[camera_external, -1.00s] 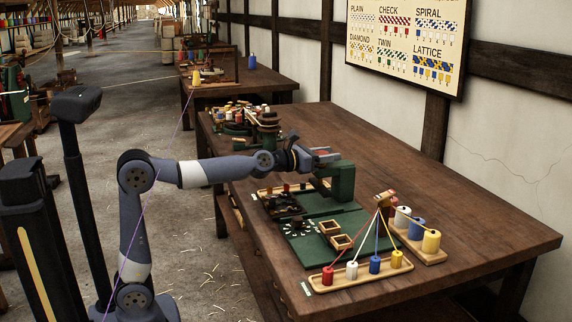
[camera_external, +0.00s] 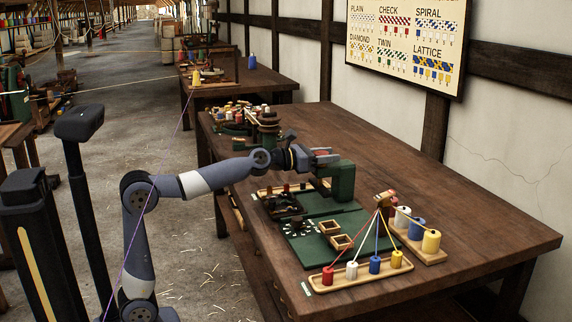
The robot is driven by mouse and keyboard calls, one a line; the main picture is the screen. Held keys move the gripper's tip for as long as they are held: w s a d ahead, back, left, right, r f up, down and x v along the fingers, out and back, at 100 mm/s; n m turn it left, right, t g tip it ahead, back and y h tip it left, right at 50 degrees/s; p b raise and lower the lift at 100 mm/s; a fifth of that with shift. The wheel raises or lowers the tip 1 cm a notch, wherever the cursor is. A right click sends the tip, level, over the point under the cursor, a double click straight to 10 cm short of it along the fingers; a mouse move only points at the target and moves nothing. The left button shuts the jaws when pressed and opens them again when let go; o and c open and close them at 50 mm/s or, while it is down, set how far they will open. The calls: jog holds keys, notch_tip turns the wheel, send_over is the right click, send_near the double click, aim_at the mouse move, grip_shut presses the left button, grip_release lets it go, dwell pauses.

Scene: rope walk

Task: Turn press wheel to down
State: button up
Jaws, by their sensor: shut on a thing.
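A green press (camera_external: 343,182) with a C-shaped frame stands on the wooden workbench, at the back edge of a green board. A small reddish part, likely the press wheel (camera_external: 321,152), shows at its top left. My gripper (camera_external: 313,157) reaches in from the left at the height of the press top and is shut on that wheel. The fingers are small and partly merge with the press, so the wheel's exact turn and any down mark are too small to read.
The green board (camera_external: 318,250) carries dark fittings and two small wooden frames (camera_external: 340,242). A tray of coloured bobbins (camera_external: 374,265) with threads stands in front, beside a spool rack (camera_external: 421,243). The bench's right side (camera_external: 480,215) is clear.

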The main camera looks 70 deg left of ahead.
jog(key=o, duration=1)
jog(key=s, duration=1.1)
jog(key=shift+a, duration=0.3)
jog(key=shift+w, duration=0.1)
